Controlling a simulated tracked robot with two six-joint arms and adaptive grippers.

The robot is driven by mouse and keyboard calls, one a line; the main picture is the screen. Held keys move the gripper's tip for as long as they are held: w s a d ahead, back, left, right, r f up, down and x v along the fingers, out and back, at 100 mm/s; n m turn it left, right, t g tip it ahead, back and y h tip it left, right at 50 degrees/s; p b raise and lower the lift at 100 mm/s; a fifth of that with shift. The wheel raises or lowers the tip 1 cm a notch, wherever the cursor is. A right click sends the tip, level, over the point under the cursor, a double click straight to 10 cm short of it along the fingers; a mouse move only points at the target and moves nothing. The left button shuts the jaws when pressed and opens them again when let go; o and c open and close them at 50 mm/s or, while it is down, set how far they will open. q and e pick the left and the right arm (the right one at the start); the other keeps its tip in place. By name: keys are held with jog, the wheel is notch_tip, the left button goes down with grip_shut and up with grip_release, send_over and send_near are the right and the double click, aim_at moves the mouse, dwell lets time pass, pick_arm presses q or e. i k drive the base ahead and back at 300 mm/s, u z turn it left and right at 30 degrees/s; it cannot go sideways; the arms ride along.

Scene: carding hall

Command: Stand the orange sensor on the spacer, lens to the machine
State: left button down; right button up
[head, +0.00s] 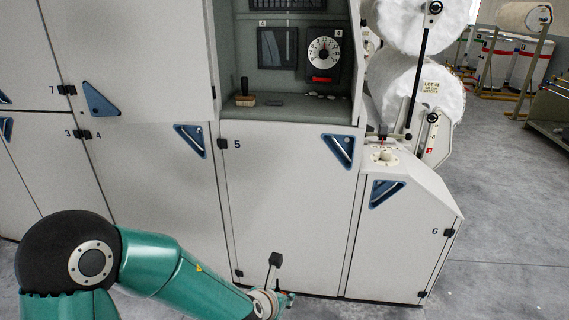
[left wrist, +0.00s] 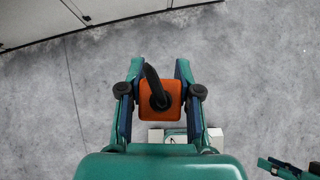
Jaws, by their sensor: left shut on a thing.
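My left gripper (left wrist: 160,95) is shut on the orange sensor (left wrist: 173,113), which sits between its fingers in the left wrist view. A black cable or stalk (left wrist: 152,82) rises from the sensor's near face. I cannot see a lens. In the head view my left arm reaches in low, before the cabinets; the sensor cannot be made out there. A teal and dark piece (left wrist: 288,170) at the lower right of the wrist view looks like part of my right gripper, cut by the edge. I cannot surely identify the spacer in either view.
The machine has pale doors (head: 285,215) and an open niche with a shelf (head: 300,110). A wooden block with a black handle (head: 245,98) stands there. A low cabinet (head: 400,240) carries a round cream fitting (head: 384,157).

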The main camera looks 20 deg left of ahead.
aim_at(273, 101)
jog(key=u, duration=0.1)
jog(key=i, duration=1.65)
jog(key=u, duration=0.1)
